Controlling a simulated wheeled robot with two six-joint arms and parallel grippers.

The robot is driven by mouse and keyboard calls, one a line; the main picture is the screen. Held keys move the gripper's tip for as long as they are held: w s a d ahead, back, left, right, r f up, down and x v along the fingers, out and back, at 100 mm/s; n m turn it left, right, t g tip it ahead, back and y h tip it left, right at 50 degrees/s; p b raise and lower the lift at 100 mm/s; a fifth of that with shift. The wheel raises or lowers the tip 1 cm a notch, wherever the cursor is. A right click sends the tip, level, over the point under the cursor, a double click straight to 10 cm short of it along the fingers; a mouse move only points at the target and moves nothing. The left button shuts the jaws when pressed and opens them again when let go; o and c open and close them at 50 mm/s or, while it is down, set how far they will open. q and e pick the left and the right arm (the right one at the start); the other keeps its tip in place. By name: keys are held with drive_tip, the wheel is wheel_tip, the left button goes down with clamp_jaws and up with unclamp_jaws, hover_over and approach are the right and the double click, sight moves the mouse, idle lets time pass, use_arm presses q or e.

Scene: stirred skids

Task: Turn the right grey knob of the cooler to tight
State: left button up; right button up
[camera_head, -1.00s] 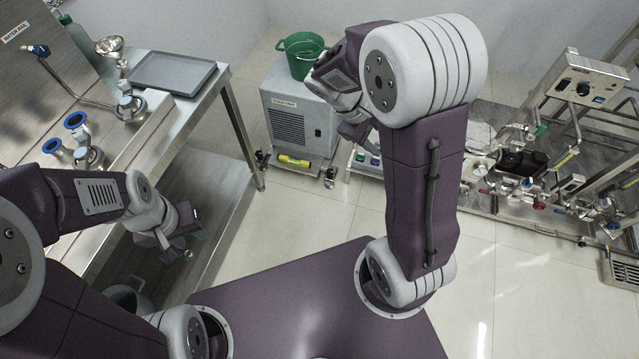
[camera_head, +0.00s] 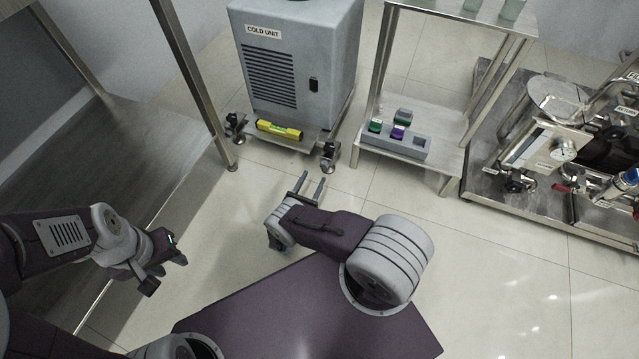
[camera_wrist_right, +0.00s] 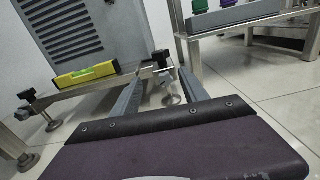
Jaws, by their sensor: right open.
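The cooler (camera_head: 300,60) is a grey box labelled COLD UNIT on a low base at the back. At its front right corner is a foot assembly (camera_head: 329,152) with a dark top part and a metal foot; it also shows in the right wrist view (camera_wrist_right: 168,86). I cannot tell a separate grey knob there. My right gripper (camera_head: 312,181) is open and empty, below and in front of this foot. In the right wrist view its fingers (camera_wrist_right: 164,78) point at the foot, apparently without holding it. My left gripper (camera_head: 167,272) is open and empty at the left.
A yellow level (camera_head: 279,131) lies on the cooler's base, left of the foot. A second foot (camera_head: 235,126) stands at the front left corner. A steel rack (camera_head: 440,174) with a button box (camera_head: 398,146) stands right. A table leg (camera_head: 195,90) is left. The floor between is clear.

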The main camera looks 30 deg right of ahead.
sight(323, 166)
drive_tip(key=f, duration=0.1)
drive_tip(key=s+f+b, duration=0.1)
drive_tip(key=f, duration=0.1)
drive_tip(key=shift+a+f, duration=0.1)
drive_tip(key=shift+f, duration=0.2)
drive_tip(key=shift+a+n, duration=0.1)
drive_tip(key=shift+n, duration=0.2)
drive_tip(key=shift+r, duration=0.1)
drive_tip(key=shift+w+d, duration=0.1)
drive_tip(key=shift+d, duration=0.1)
drive_tip(key=b+x, duration=0.3)
drive_tip(key=x, duration=0.4)
drive_tip(key=shift+w+d, duration=0.2)
drive_tip(key=shift+w, duration=0.1)
drive_tip(key=shift+w+d, duration=0.3)
drive_tip(key=shift+d, duration=0.05)
use_arm(q)
wheel_tip(323, 166, down, 6)
use_arm(e)
clamp_jaws()
